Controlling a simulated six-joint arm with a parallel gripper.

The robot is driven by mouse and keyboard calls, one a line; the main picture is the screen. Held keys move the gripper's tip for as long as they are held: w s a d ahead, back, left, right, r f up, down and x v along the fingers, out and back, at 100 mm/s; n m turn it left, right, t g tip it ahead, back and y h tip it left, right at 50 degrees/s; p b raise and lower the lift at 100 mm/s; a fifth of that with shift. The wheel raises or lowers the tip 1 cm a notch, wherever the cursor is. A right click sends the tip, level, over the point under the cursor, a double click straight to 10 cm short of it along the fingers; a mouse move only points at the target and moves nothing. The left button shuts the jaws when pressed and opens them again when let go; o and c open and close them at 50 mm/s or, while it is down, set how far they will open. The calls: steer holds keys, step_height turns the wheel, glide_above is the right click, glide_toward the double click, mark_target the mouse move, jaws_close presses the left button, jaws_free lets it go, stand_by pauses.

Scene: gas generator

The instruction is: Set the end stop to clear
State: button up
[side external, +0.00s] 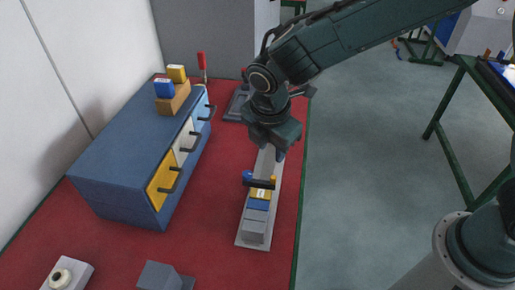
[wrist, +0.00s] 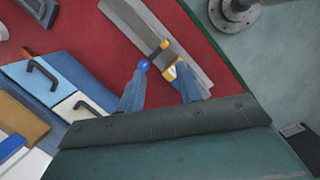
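A long grey rail (side external: 270,163) lies on the red surface. A dark crossbar (side external: 259,184), which looks like the end stop, spans it, with a blue knob (side external: 247,174) at its left end and a yellow knob (side external: 273,178) at its right.
A blue cabinet (side external: 115,185) with yellow, white and light-blue drawers and dark handles stands left of the rail. A wooden block (side external: 174,100) carrying a yellow and a blue block rests on top. A red-handled lever (side external: 202,62) stands behind.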

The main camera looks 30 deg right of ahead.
mark_target(273, 177)
steer(key=m, duration=0.4)
steer(key=w+d+r+m+g+y, duration=0.1)
steer(key=m, duration=0.2)
steer(key=d+r+m+y, duration=0.1)
steer(key=m, duration=0.3)
steer(key=shift+w+d+r+m+g, duration=0.1)
steer(key=shift+w+r+m+g, duration=0.05)
steer(key=shift+m+g, duration=0.2)
steer(key=shift+f, duration=6.9)
jaws_close()
